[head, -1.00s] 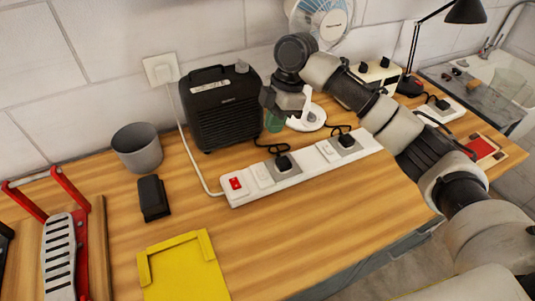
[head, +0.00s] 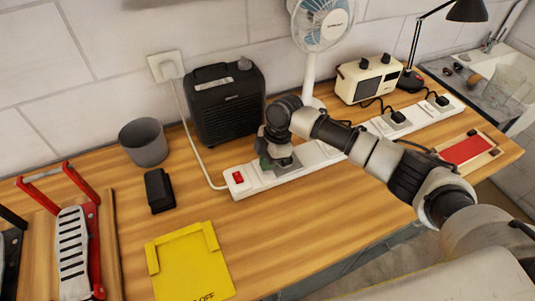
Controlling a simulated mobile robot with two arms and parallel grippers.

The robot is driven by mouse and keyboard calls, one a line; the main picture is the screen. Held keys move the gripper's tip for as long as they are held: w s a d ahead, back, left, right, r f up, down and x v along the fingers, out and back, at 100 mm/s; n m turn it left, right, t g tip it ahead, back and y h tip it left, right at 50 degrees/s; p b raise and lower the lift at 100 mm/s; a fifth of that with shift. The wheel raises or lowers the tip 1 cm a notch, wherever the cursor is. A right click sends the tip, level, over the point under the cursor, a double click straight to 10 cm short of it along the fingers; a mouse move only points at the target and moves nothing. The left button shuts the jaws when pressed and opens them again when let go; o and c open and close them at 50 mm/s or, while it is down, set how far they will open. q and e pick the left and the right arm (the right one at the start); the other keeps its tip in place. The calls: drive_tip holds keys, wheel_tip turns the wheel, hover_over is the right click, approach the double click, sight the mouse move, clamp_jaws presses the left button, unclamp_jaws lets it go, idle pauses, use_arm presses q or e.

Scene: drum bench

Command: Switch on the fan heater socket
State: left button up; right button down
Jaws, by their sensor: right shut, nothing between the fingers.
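The fan heater (head: 228,108) is a black box with a top handle, standing at the back of the bench. A long white power strip (head: 250,190) runs diagonally in front of it, with a red switch (head: 238,177) at its left end. My right gripper (head: 270,164) is shut and empty, pointing down at the strip just right of the red switch. It hides the strip's sockets, switches and plug there. I cannot tell whether the fingertips touch the strip. My left gripper is not in view.
A white desk fan (head: 321,25), cream radio (head: 366,80) and black lamp (head: 467,12) stand behind. A grey cup (head: 143,143), black block (head: 159,190), yellow tray (head: 190,265) and red-handled rack (head: 72,240) are at left. The front middle of the bench is clear.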

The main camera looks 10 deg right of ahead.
drive_tip(key=shift+s+f+t, duration=0.1)
drive_tip(key=shift+f+t, duration=0.2)
drive_tip(key=shift+t, duration=0.2)
drive_tip(key=shift+w+a+r, duration=0.15)
drive_tip(key=shift+w+a, duration=0.05)
drive_tip(key=shift+w, duration=0.6)
drive_tip(key=shift+r, duration=0.15)
